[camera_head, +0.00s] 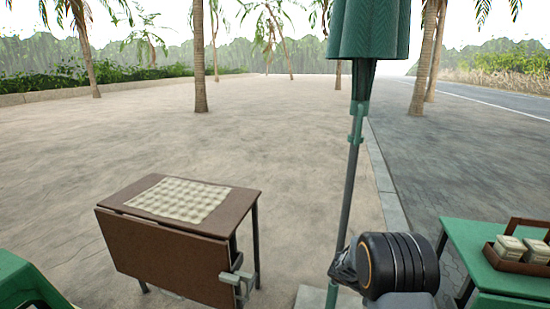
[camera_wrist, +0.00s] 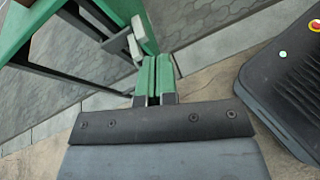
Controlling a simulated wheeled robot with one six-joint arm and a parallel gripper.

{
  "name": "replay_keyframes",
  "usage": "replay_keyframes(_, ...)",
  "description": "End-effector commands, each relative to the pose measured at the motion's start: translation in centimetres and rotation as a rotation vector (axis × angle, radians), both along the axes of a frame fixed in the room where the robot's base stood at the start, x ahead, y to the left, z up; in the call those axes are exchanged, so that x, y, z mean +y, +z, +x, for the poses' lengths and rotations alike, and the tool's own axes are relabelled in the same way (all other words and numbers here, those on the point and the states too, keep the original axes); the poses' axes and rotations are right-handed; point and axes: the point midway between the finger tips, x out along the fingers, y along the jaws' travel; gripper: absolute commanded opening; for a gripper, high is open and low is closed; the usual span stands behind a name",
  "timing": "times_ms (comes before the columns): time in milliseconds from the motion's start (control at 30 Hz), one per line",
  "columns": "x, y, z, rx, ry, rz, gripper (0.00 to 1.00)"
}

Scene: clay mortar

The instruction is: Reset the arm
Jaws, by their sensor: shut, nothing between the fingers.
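My gripper (camera_wrist: 155,78) shows in the wrist view with its two green fingers side by side, shut, with nothing between them. It points past a green table frame (camera_wrist: 148,32) toward the grey paving. In the head view, part of my arm shows at the bottom right, in front of the parasol pole. I cannot make out the gripper's fingers there.
A brown folding table (camera_head: 172,255) with a checked mat (camera_head: 178,199) stands left of centre. A closed green parasol (camera_head: 368,30) stands behind my arm. A green table (camera_head: 475,238) at right holds a brown tray (camera_head: 515,263) with small boxes. Open paving lies beyond.

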Motion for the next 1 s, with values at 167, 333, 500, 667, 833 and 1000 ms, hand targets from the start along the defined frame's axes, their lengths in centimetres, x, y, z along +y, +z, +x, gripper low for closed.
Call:
replay_keyframes(167,4.5,13.4,-3.7,-0.345,-0.155,0.220,0.00)
replay_keyframes(333,9.4,22.1,-6.9,-0.663,-0.305,0.442,0.00)
replay_keyframes(500,13.8,29.0,-9.3,-0.933,-0.443,0.647,0.00)
replay_keyframes(667,16.7,33.4,-10.8,-1.110,-0.547,0.798,0.00)
replay_keyframes(833,18.3,35.8,-11.6,-1.211,-0.613,0.892,0.00)
replay_keyframes(1000,18.7,36.2,-11.8,-1.234,-0.629,0.915,0.00)
